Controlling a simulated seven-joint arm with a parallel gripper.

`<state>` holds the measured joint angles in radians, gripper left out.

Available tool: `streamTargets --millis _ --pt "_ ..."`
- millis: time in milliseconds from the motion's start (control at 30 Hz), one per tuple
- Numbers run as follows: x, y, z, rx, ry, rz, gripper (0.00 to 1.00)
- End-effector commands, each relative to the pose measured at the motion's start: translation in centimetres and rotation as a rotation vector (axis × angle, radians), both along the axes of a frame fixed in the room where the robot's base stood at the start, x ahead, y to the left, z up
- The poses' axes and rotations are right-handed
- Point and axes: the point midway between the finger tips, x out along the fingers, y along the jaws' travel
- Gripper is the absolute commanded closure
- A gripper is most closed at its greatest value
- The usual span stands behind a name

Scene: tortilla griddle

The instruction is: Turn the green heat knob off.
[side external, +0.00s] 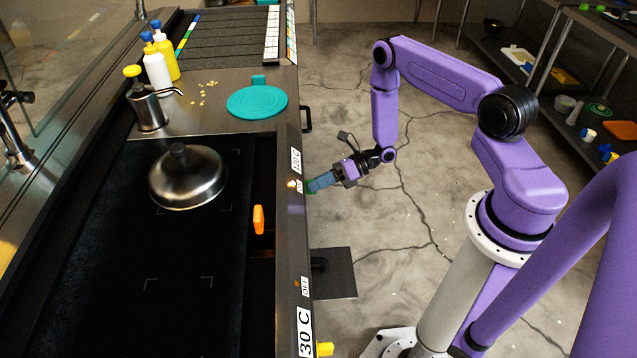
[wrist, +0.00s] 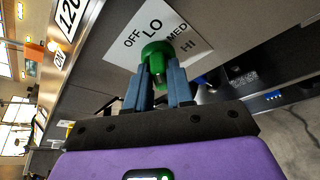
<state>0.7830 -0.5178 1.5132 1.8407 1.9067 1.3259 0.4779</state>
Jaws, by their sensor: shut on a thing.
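The green heat knob (wrist: 155,54) is on the front panel of the griddle, over a white dial plate (wrist: 187,50) marked OFF, LO, MED and HI. My gripper (wrist: 160,70) is shut on the green knob, with one blue-grey finger on either side of it. The fingers hide part of the knob, and I cannot tell which mark it points to. In the side view my gripper (side external: 316,184) reaches the panel from the right, and only a little green of the knob (side external: 310,188) shows. Beside it the panel has a 120 C sign (side external: 296,161) and an ON sign (side external: 300,186).
A yellow knob (side external: 325,349) sits lower on the panel near a 30 C sign (side external: 305,332) and an OFF sign (side external: 305,286). A metal dome lid (side external: 188,180) rests on the black griddle (side external: 120,270). An orange-handled tool (side external: 258,219) lies near its right edge. The floor side is open.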

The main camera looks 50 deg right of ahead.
Motion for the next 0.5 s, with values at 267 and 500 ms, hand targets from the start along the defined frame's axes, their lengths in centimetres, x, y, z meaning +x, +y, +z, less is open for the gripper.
streamTargets --millis 267,500 --pt "0.04 0.55 0.0 -0.095 -0.09 0.01 1.0" --pt "-0.06 0.61 0.07 -0.233 -0.228 0.01 1.0"
